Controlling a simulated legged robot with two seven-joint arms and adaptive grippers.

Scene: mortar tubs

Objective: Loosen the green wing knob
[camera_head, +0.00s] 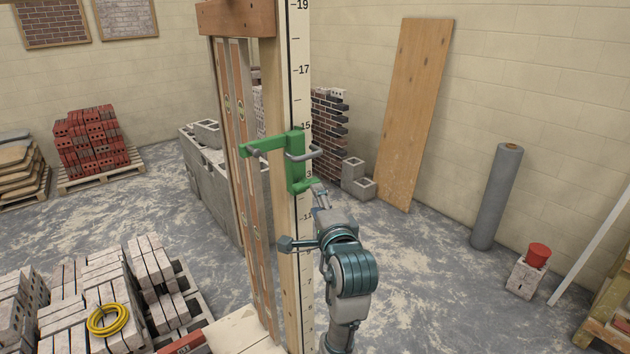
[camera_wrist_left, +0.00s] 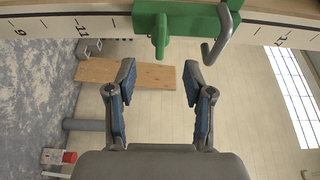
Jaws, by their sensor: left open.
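The green wing knob (camera_wrist_left: 159,36) sticks out from the green slide block (camera_wrist_left: 188,18) on the numbered pole in the left wrist view. In the head view the slide block (camera_head: 295,171) sits on the upright pole (camera_head: 301,90), and the knob (camera_head: 314,184) shows low on its right side, partly covered by my gripper. My left gripper (camera_wrist_left: 158,82) is open and empty. Its two fingers are wide apart, with the knob centred beyond their tips and apart from them. The left gripper also shows just below the knob in the head view (camera_head: 320,195). My right gripper is not in view.
A grey bent handle (camera_wrist_left: 221,38) on the block hangs close to the right of the knob; it also shows in the head view (camera_head: 303,154). A green arm (camera_head: 262,146) reaches left from the block. Stacked bricks (camera_head: 105,285) stand at lower left. Floor to the right is mostly clear.

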